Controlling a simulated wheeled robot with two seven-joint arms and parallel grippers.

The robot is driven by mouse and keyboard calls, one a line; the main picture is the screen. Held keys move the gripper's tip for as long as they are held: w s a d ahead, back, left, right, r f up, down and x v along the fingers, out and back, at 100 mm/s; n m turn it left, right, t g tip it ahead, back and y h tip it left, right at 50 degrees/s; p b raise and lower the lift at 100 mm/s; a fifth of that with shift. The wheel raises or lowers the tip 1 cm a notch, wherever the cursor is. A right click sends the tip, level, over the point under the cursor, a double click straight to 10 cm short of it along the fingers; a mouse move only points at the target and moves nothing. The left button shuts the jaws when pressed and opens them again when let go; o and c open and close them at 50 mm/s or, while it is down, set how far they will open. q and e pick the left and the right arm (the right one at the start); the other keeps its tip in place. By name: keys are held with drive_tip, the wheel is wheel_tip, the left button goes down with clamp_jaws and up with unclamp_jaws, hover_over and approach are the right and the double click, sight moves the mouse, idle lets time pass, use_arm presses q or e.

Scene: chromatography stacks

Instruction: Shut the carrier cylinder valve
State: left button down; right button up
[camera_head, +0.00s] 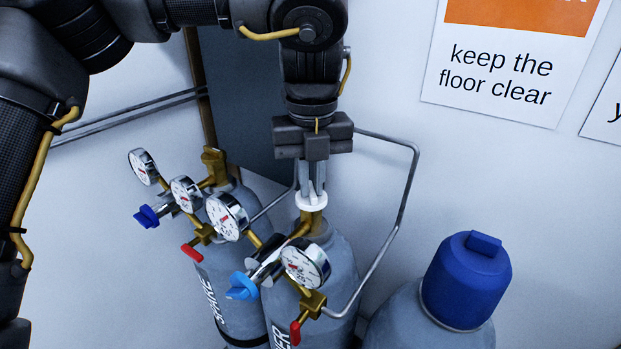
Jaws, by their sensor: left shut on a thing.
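The carrier cylinder (322,253) is a grey bottle in the middle; only the end of its label, "ER", shows. Its valve has a white handwheel (311,203) on top of a brass body. My left gripper (312,190) points straight down from above and is shut on this handwheel. A regulator with a gauge (305,263), a light blue knob (242,286) and a red-handled valve (295,333) sits in front of the cylinder. My right gripper is not in view.
A spare cylinder (222,290) with its own gauges and dark blue knob (147,216) stands close on the left. A bent metal pipe (408,185) runs right of my gripper. A blue-capped cylinder (466,280) stands at right. A wall sign (500,75) says "keep the floor clear".

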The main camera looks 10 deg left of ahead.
sight(311, 188)
use_arm(q)
drive_tip(key=m, duration=0.4)
drive_tip(key=shift+w+r+m, duration=0.1)
drive_tip(key=shift+r+m, duration=0.1)
drive_tip(key=shift+m, duration=0.1)
drive_tip(key=m, duration=0.4)
drive_tip(key=shift+m, duration=0.3)
drive_tip(key=c, duration=1.5)
unclamp_jaws()
drive_tip(key=shift+f, duration=0.15)
wheel_tip(311, 188, up, 11)
drive_tip(key=shift+f, duration=0.1)
